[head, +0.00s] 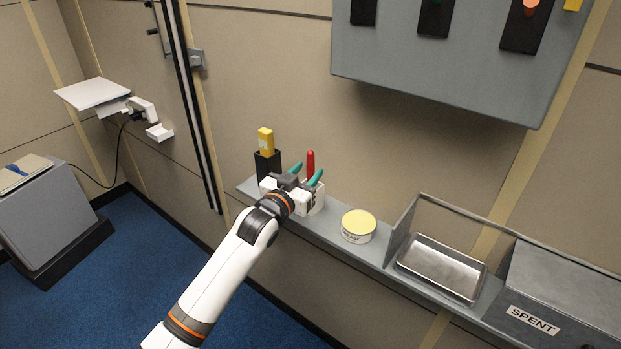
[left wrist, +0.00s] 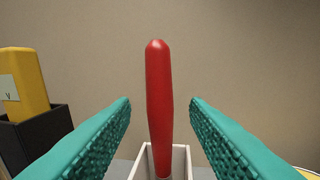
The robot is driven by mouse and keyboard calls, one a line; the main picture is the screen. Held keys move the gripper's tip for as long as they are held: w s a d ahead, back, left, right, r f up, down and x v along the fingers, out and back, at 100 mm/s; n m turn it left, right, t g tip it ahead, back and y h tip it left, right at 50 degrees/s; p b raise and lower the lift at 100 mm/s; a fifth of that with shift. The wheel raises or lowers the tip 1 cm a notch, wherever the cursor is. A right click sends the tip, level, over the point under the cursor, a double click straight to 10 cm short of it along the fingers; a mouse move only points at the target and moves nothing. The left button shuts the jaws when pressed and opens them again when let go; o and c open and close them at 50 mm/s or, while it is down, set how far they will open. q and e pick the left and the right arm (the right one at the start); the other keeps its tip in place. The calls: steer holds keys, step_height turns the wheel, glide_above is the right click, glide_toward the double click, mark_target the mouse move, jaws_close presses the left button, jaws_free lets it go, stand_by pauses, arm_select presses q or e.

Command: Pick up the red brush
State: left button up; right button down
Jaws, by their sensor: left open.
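The red brush (head: 310,163) stands upright in a white holder (head: 318,198) on the grey shelf, with its red handle up. In the left wrist view the red brush (left wrist: 158,105) rises from the white holder (left wrist: 182,160) between the two teal fingers. My left gripper (head: 304,174) is open, with one finger on each side of the handle and a visible gap on both sides. The brush's lower end is hidden inside the holder. My right gripper is not in view.
A yellow object (head: 265,141) stands in a black holder (head: 267,167) just left of the brush. A round tin with a yellow top (head: 358,224) sits to the right, then a metal tray (head: 440,268) and a grey SPENT box (head: 545,305). A grey panel (head: 450,75) hangs above.

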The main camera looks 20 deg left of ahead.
mark_target(310, 151)
arm_select(q)
steer(key=shift+w+d, duration=0.15)
steer(key=shift+w, duration=0.45)
steer(key=shift+w+d, duration=0.15)
steer(key=shift+w, duration=0.45)
jaws_close()
steer(key=shift+r, duration=5)
